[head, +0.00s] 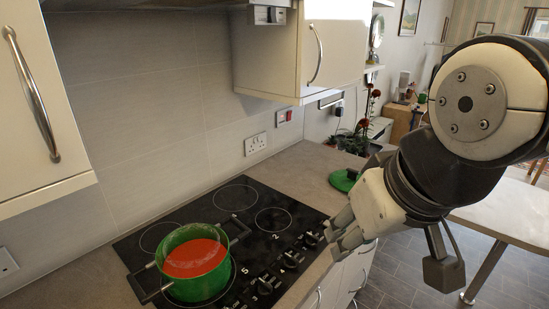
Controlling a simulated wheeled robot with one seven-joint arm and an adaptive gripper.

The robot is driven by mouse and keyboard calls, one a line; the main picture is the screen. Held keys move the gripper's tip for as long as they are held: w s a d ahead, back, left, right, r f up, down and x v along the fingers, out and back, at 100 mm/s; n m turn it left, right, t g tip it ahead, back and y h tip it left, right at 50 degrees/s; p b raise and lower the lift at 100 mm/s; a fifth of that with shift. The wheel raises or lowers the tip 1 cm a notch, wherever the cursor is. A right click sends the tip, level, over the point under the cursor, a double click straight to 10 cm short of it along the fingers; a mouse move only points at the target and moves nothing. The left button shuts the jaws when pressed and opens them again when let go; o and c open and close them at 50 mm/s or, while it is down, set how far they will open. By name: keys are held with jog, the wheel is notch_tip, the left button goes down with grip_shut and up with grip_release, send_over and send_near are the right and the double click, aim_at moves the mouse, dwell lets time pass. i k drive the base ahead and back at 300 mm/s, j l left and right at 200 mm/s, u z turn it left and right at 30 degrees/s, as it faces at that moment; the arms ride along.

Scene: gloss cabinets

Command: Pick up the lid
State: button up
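The green lid (344,181) with a dark knob lies on the counter to the right of the hob, near the front edge; my arm is close to its right side in the picture. My gripper (342,232) is in front of the counter edge, lower in the picture than the lid and apart from it. Its fingers point left and down, look spread, and hold nothing that I can see. A green pot (200,281) with red-orange contents stands uncovered on the front left of the hob.
The black hob (238,199) has bare rings and a row of knobs (290,259) facing my gripper. Wall cabinets (270,55) hang above the counter. Potted plants (358,140) stand behind the lid. A pale table (510,212) is at right.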

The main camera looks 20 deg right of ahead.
aim_at(344, 180)
jog(key=j+z, duration=0.15)
jog(key=z, duration=0.6)
jog(key=u, duration=1.3)
jog(key=z, duration=1.3)
jog(key=i+l, duration=0.6)
jog(key=l, duration=0.15)
jog(key=i+l, duration=0.6)
jog(key=l, duration=0.15)
